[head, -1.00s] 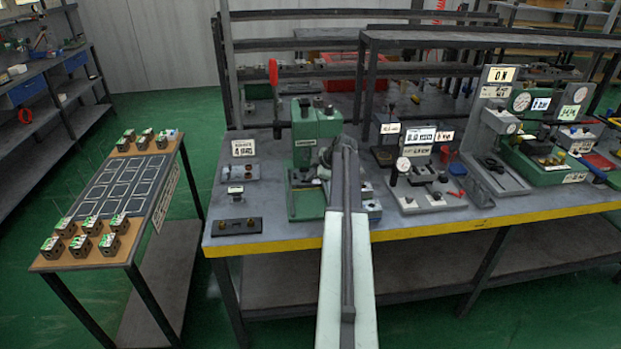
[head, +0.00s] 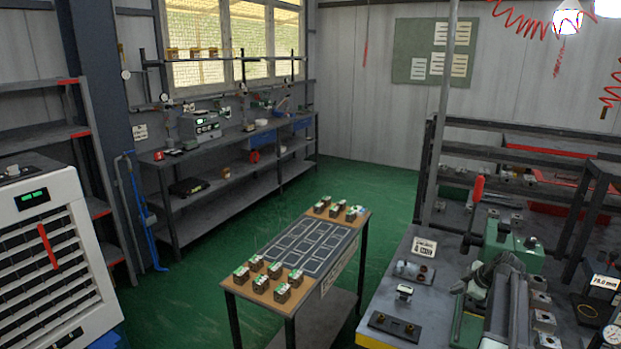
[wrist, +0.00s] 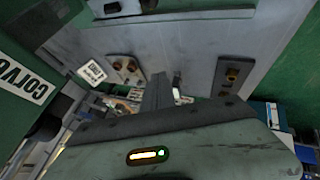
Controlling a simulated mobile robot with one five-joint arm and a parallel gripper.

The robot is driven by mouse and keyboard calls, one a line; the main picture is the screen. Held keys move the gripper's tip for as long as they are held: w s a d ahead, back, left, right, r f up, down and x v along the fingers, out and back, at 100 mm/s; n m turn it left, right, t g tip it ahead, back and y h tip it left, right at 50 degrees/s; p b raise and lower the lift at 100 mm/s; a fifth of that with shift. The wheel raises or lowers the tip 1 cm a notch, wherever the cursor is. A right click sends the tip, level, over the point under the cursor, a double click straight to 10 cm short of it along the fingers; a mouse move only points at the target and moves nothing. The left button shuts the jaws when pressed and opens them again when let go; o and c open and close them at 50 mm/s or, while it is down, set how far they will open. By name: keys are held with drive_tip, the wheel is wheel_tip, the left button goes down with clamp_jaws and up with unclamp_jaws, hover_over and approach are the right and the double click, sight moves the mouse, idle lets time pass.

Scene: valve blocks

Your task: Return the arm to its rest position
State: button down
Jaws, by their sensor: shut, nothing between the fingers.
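My arm (head: 508,300) shows at the lower right of the head view, above the bench beside the green press. My gripper (wrist: 160,88) shows in the wrist view as two dark fingers close together at the centre, with nothing between them. Beyond them lies the bench top with its fixture plates. The fingertips cannot be made out clearly in the head view.
The green press (head: 515,245) with a red lever stands close to my arm. A dark fixture plate (head: 394,326) lies on the bench's left end. A small table (head: 327,220) bears several valve blocks. A white cabinet (head: 45,245) stands at left. Green floor is open between.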

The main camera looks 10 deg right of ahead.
drive_tip(key=w+a+f+n+g+y, duration=0.1)
drive_tip(key=w+a+n, duration=0.15)
drive_tip(key=a, duration=0.95)
drive_tip(key=w+a+n+y, duration=0.1)
drive_tip(key=w+a, duration=0.2)
drive_tip(key=a, duration=0.9)
drive_tip(key=s+a+f+m+g, duration=0.1)
drive_tip(key=s+a+g, duration=0.15)
drive_tip(key=a, duration=0.75)
drive_tip(key=s+a+f+g, duration=0.1)
drive_tip(key=s+a, duration=0.2)
drive_tip(key=a, duration=0.6)
drive_tip(key=s+a+f+m+g+h, duration=0.1)
drive_tip(key=s+a+m+h, duration=0.1)
drive_tip(key=s+a+m, duration=0.35)
drive_tip(key=s+d+m+g+h, duration=0.1)
drive_tip(key=s+d+m, duration=0.1)
drive_tip(key=s+m, duration=0.6)
drive_tip(key=shift+s+d+f+g, duration=0.15)
drive_tip(key=shift+s+f+g, duration=0.05)
drive_tip(key=shift+f+g, duration=0.15)
